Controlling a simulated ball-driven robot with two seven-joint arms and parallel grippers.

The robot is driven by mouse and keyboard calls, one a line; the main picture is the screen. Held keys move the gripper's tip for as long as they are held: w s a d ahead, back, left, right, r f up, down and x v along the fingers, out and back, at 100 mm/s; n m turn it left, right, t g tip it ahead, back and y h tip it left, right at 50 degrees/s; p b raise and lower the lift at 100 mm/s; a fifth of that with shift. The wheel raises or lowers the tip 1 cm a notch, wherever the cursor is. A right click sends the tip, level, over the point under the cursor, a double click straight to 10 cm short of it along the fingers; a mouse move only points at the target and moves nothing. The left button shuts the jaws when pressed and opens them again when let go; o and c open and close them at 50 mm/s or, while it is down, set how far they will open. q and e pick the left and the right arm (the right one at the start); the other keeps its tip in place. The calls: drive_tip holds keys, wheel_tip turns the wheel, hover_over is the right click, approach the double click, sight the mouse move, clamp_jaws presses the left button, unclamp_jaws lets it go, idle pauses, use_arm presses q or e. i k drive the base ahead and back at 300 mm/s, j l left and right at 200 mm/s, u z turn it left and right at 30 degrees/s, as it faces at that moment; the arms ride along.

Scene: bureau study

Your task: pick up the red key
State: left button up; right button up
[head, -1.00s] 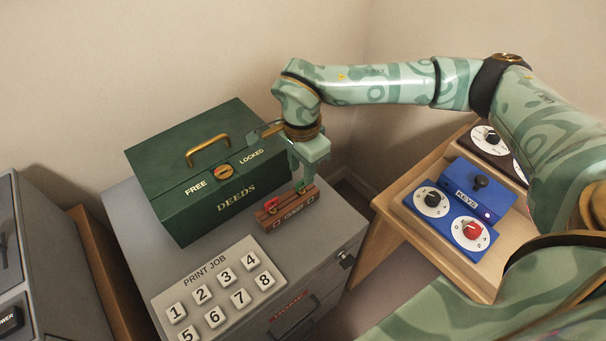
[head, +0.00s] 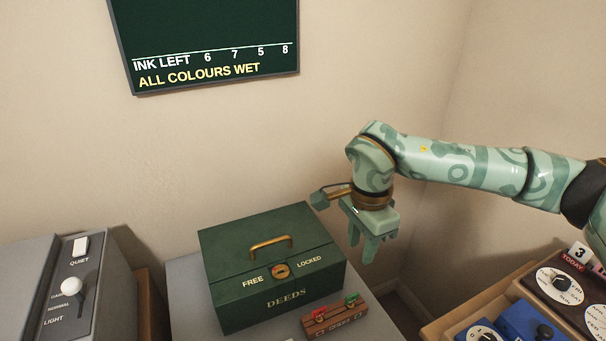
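The red key (head: 319,313) stands in the left part of a small reddish-brown wooden rack (head: 336,319) on the grey cabinet. A green key (head: 352,299) stands beside it at the rack's right end. My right gripper (head: 362,252) points down, above and behind the rack, to the right of the green deeds box. Its fingers look apart, with nothing between them, and it is clear of both keys. My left gripper is not in view.
The green deeds box (head: 261,299) with a brass handle stands just left of the rack. A dark board (head: 210,40) hangs on the wall. A blue box (head: 522,320) and dials are at the lower right. A grey switch panel (head: 72,290) is at the left.

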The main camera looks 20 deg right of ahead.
sight(317, 313)
drive_tip(key=k, duration=1)
